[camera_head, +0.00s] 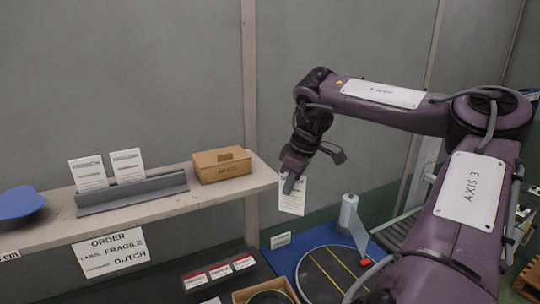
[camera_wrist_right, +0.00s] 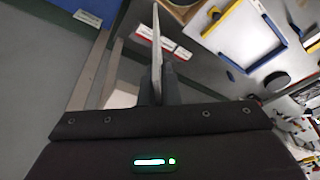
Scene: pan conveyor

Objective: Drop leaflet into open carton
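My right gripper (camera_head: 290,180) is shut on a white leaflet (camera_head: 292,199), which hangs down just past the right end of the shelf. In the right wrist view the leaflet (camera_wrist_right: 157,48) is seen nearly edge-on between the fingers (camera_wrist_right: 157,92). An open carton (camera_head: 240,297) shows at the bottom edge of the head view, partly cut off, with a dark round thing inside, apparently a pan. The leaflet is above the carton's level and apart from it. My left gripper is not in view.
The shelf (camera_head: 160,210) carries a grey holder (camera_head: 135,193) with two leaflets (camera_head: 88,172), a small brown box (camera_head: 222,165) and a blue round object (camera_head: 18,203). Right of the carton are a dark disc with yellow lines (camera_head: 325,278) and a white roll (camera_head: 348,212).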

